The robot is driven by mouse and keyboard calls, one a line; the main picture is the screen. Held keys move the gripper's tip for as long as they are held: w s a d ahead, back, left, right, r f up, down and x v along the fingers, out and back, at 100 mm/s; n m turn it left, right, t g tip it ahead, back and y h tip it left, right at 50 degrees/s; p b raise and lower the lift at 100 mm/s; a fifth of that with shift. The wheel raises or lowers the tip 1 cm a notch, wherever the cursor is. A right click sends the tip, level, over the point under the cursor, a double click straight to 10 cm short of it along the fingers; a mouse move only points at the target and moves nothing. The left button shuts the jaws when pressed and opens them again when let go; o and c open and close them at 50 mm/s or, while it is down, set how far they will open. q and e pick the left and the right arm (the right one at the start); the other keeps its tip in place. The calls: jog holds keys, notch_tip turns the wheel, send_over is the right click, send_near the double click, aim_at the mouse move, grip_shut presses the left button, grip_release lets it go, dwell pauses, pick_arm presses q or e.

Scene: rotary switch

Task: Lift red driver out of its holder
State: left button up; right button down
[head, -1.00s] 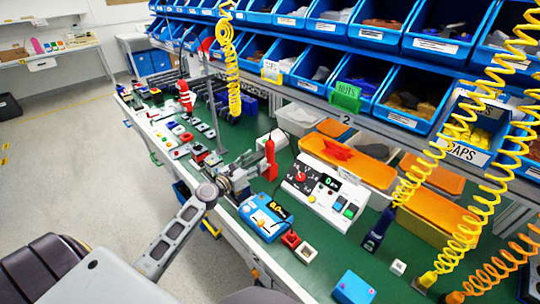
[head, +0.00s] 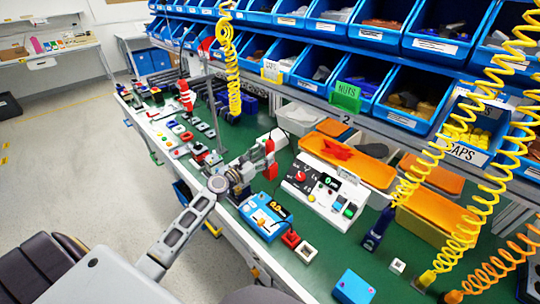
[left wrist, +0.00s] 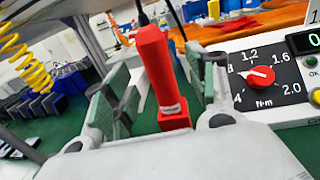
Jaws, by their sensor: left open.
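The red driver (head: 270,162) stands nearly upright at the bench, left of the torque controller. My left gripper (head: 258,166) is right beside it, coming from the left. In the left wrist view, the driver's red handle (left wrist: 155,62) stands between the two spread, green-padded fingers of my left gripper (left wrist: 162,95), with visible gaps on both sides. A pale collar and a red lower part show under the handle. My right gripper is not in view.
A white controller (head: 325,190) with a red knob stands to the right. A blue box with a display (head: 264,216) lies in front. Yellow coiled hoses (head: 466,150) hang at the right. Blue bins (head: 408,97) line the back. Another red tool (head: 185,97) stands farther left.

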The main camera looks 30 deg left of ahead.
aim_at(267, 151)
pick_arm(q)
jog(key=shift+w, duration=0.15)
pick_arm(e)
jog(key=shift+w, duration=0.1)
pick_arm(q)
jog(key=shift+x, duration=0.75)
jog(key=shift+w, duration=0.6)
jog(key=shift+x, duration=0.85)
jog(key=shift+w+d, duration=0.1)
jog(key=shift+w, duration=0.15)
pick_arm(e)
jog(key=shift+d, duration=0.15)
